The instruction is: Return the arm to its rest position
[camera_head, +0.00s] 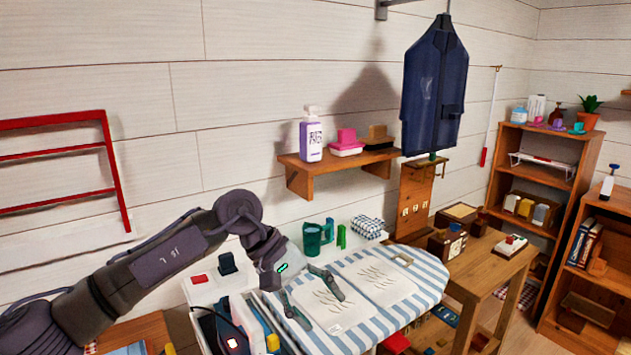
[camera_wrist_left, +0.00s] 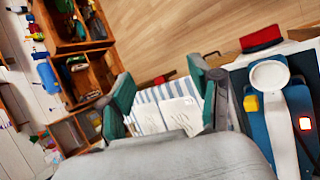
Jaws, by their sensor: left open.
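My left arm (camera_head: 165,258) reaches in from the left in the head view, stretched out toward the striped ironing board. My left gripper (camera_head: 312,293) is over the left part of the board with its two fingers spread apart. In the left wrist view the green-padded fingers of my left gripper (camera_wrist_left: 163,92) are wide apart with nothing between them. The striped ironing board (camera_head: 428,270) with pale sheets on it shows beyond the fingers, also in the wrist view (camera_wrist_left: 147,112). I cannot tell the exact height of the fingers above it. My right gripper is not in view.
A wall shelf (camera_head: 325,172) holds a purple-labelled bottle (camera_head: 311,140). A green mug (camera_head: 313,240) stands close behind my gripper. A dark garment (camera_head: 434,90) hangs above the wooden table (camera_head: 497,267). A red rack (camera_head: 115,170) is on the left wall. Wooden shelving (camera_head: 560,185) stands at right.

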